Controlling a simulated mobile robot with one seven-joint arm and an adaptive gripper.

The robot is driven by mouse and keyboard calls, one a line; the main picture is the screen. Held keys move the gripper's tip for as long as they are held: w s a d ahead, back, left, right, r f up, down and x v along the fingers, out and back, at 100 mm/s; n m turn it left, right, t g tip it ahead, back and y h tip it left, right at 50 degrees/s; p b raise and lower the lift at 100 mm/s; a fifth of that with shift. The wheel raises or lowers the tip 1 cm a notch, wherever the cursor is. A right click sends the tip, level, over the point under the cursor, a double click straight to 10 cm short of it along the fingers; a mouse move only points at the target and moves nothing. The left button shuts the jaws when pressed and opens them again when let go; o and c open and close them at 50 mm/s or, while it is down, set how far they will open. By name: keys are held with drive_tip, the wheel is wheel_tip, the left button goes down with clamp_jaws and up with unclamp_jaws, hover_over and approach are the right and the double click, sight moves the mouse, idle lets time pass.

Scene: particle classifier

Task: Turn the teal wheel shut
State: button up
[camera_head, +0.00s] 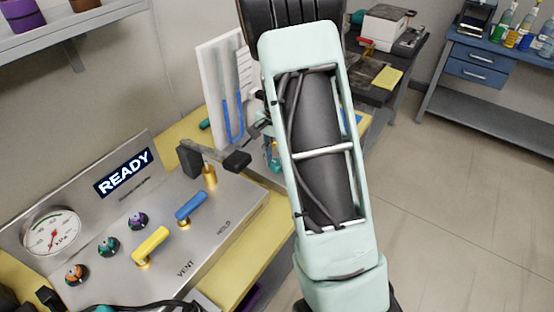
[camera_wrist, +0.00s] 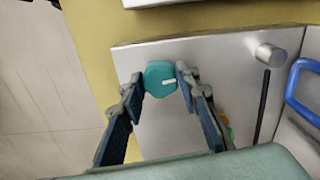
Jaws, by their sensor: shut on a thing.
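The teal wheel (camera_wrist: 158,83) shows in the wrist view as a small faceted knob with a short white mark on its face, pointing to the right. It sits on a grey metal plate (camera_wrist: 160,128). My gripper (camera_wrist: 161,76) is shut on the wheel, with one finger against its left side and one against its right. In the head view my arm covers most of this spot, and I cannot make out the wheel clearly there.
A metal post (camera_wrist: 268,54) and a blue tube (camera_wrist: 300,88) stand right of the wheel. In the head view, a console (camera_head: 150,262) with a READY display (camera_head: 124,172), a yellow lever (camera_head: 150,245) and a blue lever (camera_head: 190,206) lies left of my arm. Open floor lies right.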

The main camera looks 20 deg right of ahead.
drive_tip(key=shift+m, duration=0.4)
drive_tip(key=o, duration=1.1)
drive_tip(key=shift+o, duration=0.2)
wheel_tip(320, 180, up, 12)
